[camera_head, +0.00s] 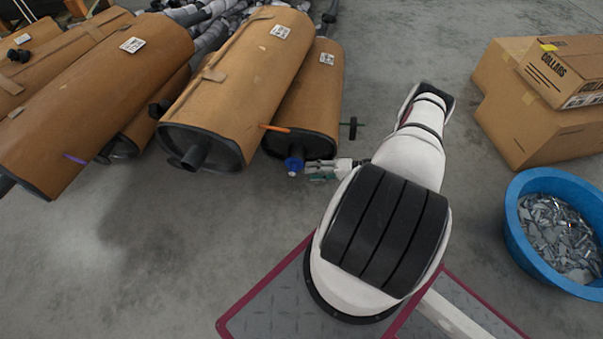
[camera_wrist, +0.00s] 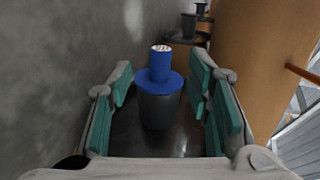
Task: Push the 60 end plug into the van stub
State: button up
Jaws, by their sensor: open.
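The blue plug (camera_wrist: 159,80) has a wide collar and a narrower knob with a pale printed top. It sits at the mouth of a dark grey stub (camera_wrist: 158,108) on the end of a cardboard-wrapped muffler. How deep it sits inside is hidden. In the head view the blue plug (camera_head: 293,164) shows at the front end of the shorter right-hand muffler (camera_head: 308,108). My gripper (camera_wrist: 160,88) is open, its teal-padded fingers on either side of the plug and apart from it. In the head view my gripper (camera_head: 316,170) is just right of the plug.
Several wrapped mufflers lie to the left, the nearest long one (camera_head: 235,85) with an open dark stub (camera_head: 195,157). An orange rod (camera_head: 275,128) and a dark disc on a rod (camera_head: 352,128) are close by. Cartons (camera_head: 530,110) and a blue tub (camera_head: 514,225) stand right.

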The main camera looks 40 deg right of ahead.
jog(key=shift+v, duration=1.7)
